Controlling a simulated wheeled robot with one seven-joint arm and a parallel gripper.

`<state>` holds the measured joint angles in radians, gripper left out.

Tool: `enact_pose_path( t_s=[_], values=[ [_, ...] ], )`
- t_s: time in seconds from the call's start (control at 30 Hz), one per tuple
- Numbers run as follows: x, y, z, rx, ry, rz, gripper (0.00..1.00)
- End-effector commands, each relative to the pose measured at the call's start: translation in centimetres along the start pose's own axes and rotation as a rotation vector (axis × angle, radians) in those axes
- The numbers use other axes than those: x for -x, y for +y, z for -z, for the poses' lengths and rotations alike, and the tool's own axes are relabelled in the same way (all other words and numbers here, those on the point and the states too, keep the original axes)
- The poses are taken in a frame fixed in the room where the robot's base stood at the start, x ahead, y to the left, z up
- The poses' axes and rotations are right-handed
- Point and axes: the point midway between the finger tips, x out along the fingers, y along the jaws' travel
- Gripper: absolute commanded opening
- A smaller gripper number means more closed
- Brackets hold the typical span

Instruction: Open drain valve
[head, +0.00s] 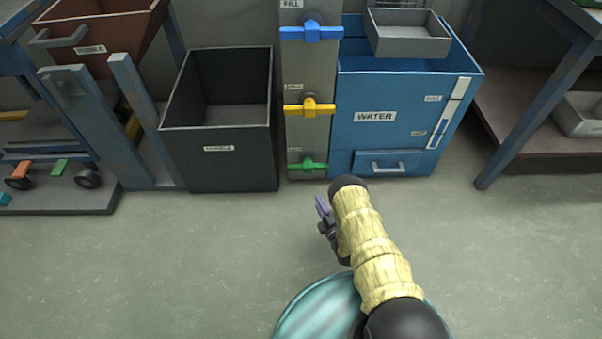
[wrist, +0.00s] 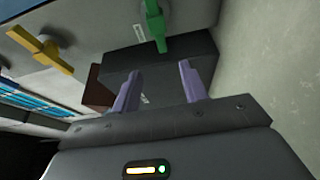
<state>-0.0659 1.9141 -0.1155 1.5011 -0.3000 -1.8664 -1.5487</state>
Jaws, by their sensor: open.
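A grey valve panel (head: 308,130) stands between a dark bin and a blue water tank. It carries a blue handle (head: 311,32) under a FILL label, a yellow handle (head: 309,107), and a green handle (head: 307,165) at the bottom. All three lie crosswise. The labels above the yellow and green handles are too small to read. My gripper (head: 324,214) is in front of and below the green handle, apart from it. In the wrist view my gripper (wrist: 158,84) is open and empty, with the green handle (wrist: 155,26) beyond its fingertips and the yellow handle (wrist: 40,48) to the left.
The dark bin (head: 226,165) stands left of the panel. The blue tank (head: 390,110), marked WATER, stands right of it with a low drawer (head: 388,165) and a grey tray (head: 408,42) on top. A cart with blue posts (head: 130,110) is at left. The floor in front is clear.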

Motion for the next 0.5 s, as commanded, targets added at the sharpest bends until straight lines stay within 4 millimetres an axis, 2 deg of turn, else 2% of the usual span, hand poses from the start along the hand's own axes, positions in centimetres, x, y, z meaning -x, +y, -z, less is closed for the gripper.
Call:
enact_pose_path(
  t_s=[0.17, 0.5],
  values=[
    [-1.2, -0.1, 0.0, -0.001, 0.000, -0.003, 0.44],
    [-6.8, -0.3, 0.0, -0.001, 0.001, -0.004, 0.44]
  ],
)
